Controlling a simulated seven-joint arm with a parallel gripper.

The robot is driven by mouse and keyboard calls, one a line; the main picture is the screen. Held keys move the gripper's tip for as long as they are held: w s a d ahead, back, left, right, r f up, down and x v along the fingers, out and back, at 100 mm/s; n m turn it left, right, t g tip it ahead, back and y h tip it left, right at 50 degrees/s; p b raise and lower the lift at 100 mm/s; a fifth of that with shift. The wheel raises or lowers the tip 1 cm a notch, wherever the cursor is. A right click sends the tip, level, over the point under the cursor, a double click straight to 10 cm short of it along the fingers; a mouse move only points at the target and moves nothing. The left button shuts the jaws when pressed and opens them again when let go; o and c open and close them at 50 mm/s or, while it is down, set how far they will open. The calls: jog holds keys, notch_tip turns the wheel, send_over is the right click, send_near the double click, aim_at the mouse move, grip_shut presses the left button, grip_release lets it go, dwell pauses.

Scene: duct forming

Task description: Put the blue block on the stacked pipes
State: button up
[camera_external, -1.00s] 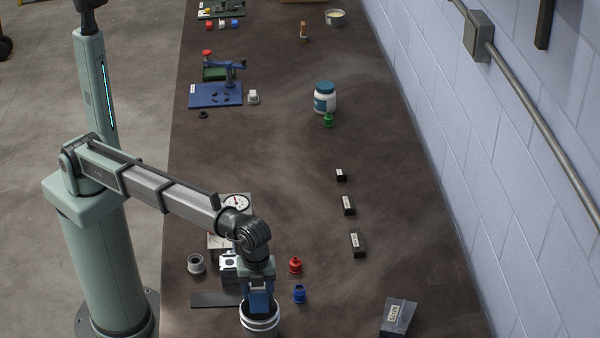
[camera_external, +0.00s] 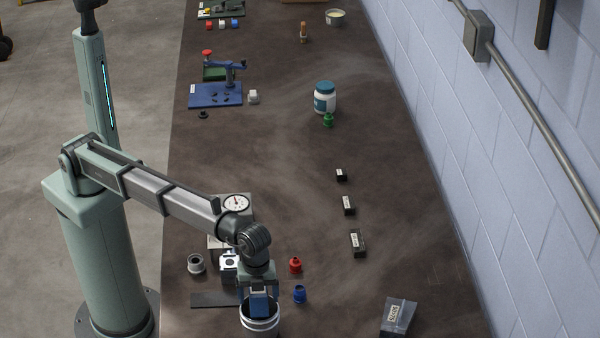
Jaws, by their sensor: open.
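The blue block (camera_external: 259,304) sits at the top of a light grey pipe stack (camera_external: 261,324) at the bottom of the view. My gripper (camera_external: 259,294) points down over it. Its fingers are spread, one on each side of the block, and look apart from it. The lower part of the stack is cut off by the frame edge. I cannot tell whether the block rests on the rim or dips into the pipe opening.
A small blue fitting (camera_external: 300,294) and a red fitting (camera_external: 295,265) stand right of the stack. A grey ring (camera_external: 196,264) and a dial gauge (camera_external: 236,204) are to the left and behind. Dark labelled blocks (camera_external: 358,243) line the right side. The middle of the table (camera_external: 270,160) is clear.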

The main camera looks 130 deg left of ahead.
aim_at(258, 293)
jog(key=shift+r, duration=0.1)
notch_tip(258, 293, up, 12)
dwell(0.5)
